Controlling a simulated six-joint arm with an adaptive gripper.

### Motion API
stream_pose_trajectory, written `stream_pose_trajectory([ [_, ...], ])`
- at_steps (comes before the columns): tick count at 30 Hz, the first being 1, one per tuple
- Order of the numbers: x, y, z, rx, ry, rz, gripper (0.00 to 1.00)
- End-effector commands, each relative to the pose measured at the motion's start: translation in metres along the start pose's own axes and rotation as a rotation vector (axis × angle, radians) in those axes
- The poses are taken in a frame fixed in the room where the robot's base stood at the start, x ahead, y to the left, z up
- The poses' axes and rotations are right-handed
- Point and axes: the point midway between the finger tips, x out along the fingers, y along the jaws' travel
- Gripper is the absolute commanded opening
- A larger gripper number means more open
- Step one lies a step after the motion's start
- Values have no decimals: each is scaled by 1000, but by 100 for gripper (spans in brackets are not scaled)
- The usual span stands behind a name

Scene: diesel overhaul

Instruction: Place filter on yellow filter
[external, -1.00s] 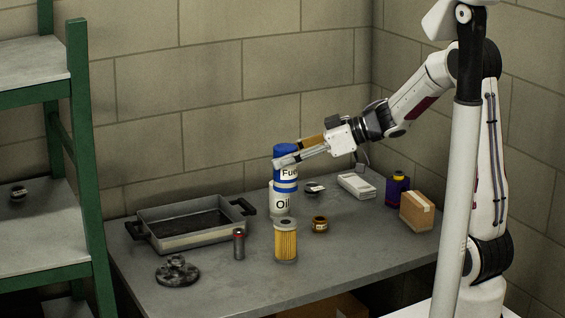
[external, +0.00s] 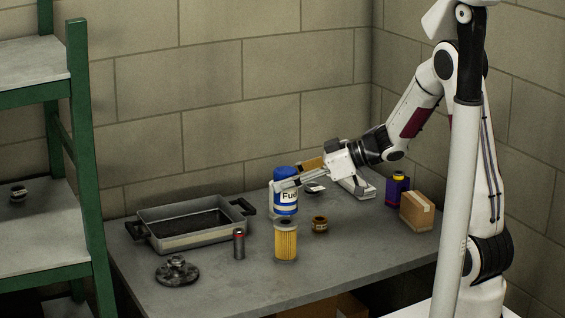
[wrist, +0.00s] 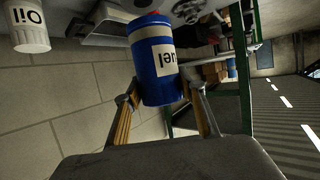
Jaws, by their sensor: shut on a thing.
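The blue fuel filter (external: 286,203), with a white "Fuel" label, is held upright by my gripper (external: 284,184). In the wrist view the filter (wrist: 154,55) sits between the two fingers of my gripper (wrist: 166,92), which are shut on it. The yellow filter (external: 285,243) stands upright on the table; in the external view it is just below and in front of the blue one. I cannot tell whether the blue filter touches the table. The white oil filter (wrist: 27,27) shows in the wrist view and is mostly hidden outside.
A grey pan (external: 190,241) stands at the left of the table (external: 225,276). A small battery-like cylinder (external: 239,244), a dark round part (external: 177,272) and a brown jar (external: 320,225) surround the yellow filter. A cardboard box (external: 417,211) and purple bottle (external: 396,189) stand right.

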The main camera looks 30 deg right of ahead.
Motion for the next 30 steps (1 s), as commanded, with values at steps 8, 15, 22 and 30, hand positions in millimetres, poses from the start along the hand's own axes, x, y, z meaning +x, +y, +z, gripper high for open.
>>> stream_pose_trajectory([
  [8,10,0,23,2,0,-1,10],
  [15,11,0,27,0,2,1,10],
  [22,12,0,28,1,2,1,10],
  [30,12,0,30,1,0,1,56],
])
